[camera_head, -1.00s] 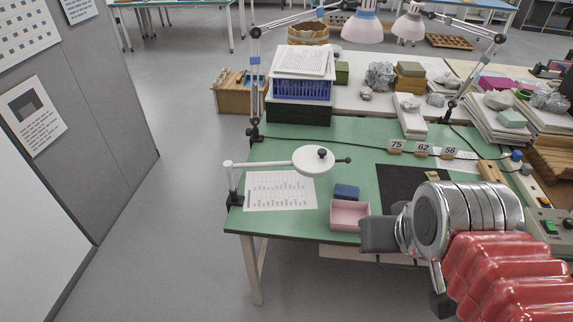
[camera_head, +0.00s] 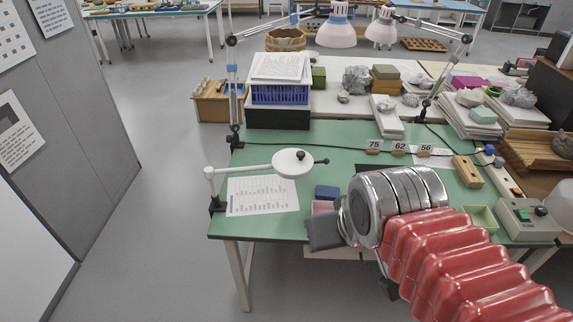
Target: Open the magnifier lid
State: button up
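The magnifier (camera_head: 292,164) is a white round head on a white jointed arm (camera_head: 240,170) clamped at the left edge of the green table. Its lid looks closed, with a dark knob (camera_head: 300,155) on top and a short dark handle (camera_head: 321,161) sticking out to the right. My gripper (camera_head: 326,232) is below and right of the magnifier in the picture, apart from it, over the table's front edge. Its grey end points left; whether its fingers are parted is hard to see. My chrome wrist and red sleeve hide part of the table.
A printed sheet (camera_head: 262,196) lies under the magnifier. A blue block (camera_head: 327,192) and a mostly hidden pink box (camera_head: 321,207) lie between it and my gripper. Number cards (camera_head: 399,147), a green tray (camera_head: 481,219) and a control box (camera_head: 528,220) are to the right.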

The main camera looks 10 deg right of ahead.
aim_at(288, 162)
jog(key=z, duration=0.05)
jog(key=i, duration=1)
jog(key=u, duration=0.05)
